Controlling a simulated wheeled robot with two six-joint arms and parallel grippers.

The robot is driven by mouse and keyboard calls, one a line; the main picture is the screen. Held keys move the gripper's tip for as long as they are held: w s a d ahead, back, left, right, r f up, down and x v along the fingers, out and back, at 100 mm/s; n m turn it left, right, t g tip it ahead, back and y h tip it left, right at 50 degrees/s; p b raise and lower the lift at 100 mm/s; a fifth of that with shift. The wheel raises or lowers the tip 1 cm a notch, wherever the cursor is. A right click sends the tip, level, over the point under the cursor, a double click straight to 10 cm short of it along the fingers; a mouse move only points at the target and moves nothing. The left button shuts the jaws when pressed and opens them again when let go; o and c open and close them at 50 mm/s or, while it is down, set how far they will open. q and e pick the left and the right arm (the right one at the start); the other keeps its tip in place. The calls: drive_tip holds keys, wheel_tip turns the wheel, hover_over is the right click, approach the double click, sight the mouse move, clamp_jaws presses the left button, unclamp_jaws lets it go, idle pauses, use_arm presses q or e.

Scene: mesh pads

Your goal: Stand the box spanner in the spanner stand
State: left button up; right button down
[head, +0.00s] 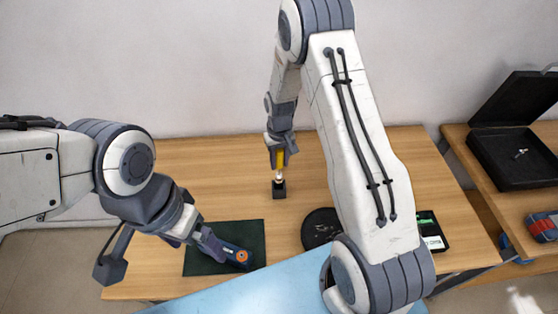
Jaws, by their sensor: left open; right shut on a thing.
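The box spanner (280,160), with a yellow handle and a pale lower part, hangs upright in my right gripper (280,149), which is shut on it. The spanner stand (279,190) is a small dark block on the table directly below it. The spanner's lower end meets the top of the stand in the picture; I cannot tell whether it is inside or just above. My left gripper (215,248) is open, low over a dark green pad, next to a blue tool with an orange disc (236,254). Its fingertips are partly hidden.
The dark green pad (205,266) lies at the table's front left. A black round pad (318,227) and a dark case (431,232) lie partly behind my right arm. A side table at right holds an open black box (507,158) and a red-blue item (543,227).

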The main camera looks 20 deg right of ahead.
sight(280, 176)
drive_tip(key=shift+f+b, duration=2.85)
drive_tip(key=shift+f, duration=1.15)
drive_tip(key=shift+c, duration=2.2)
unclamp_jaws()
